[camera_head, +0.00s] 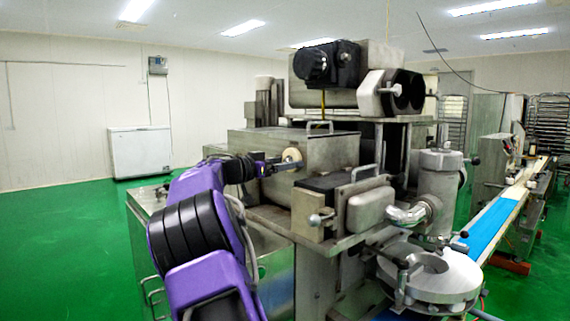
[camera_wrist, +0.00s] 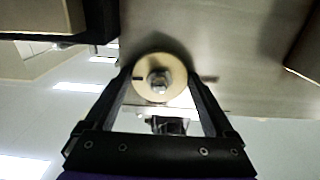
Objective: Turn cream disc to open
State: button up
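The cream disc (camera_head: 291,155) is a small round knob on the side of the steel hopper housing (camera_head: 322,150). In the wrist view the disc (camera_wrist: 160,88) faces me, with a metal bolt at its centre and a short dark mark on its left part. My gripper (camera_wrist: 160,78) reaches to the disc with one finger at each side, and both fingertips meet its rim with no clear gap. In the head view my gripper (camera_head: 284,165) comes from the left, and its fingers partly cover the disc's lower edge.
A lower steel box with a handle (camera_head: 363,175) stands just right of my gripper. A black motor knob (camera_head: 315,65) is above. A round turntable (camera_head: 430,275) and a blue conveyor belt (camera_head: 487,235) are at the right. Green floor is open at the left.

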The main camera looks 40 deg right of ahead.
jog(key=c, duration=0.5)
jog(key=shift+c, duration=0.2)
jog(key=shift+n, duration=0.3)
jog(key=n, duration=0.8)
jog(key=n+p, duration=0.1)
jog(key=n, duration=0.3)
jog(key=shift+s+r+n, duration=0.15)
jog(key=shift+r+n, duration=0.1)
jog(key=shift+n, duration=0.05)
jog(key=n+p, duration=0.2)
jog(key=n, duration=0.2)
jog(key=shift+n, duration=0.6)
jog(key=o, duration=1.1)
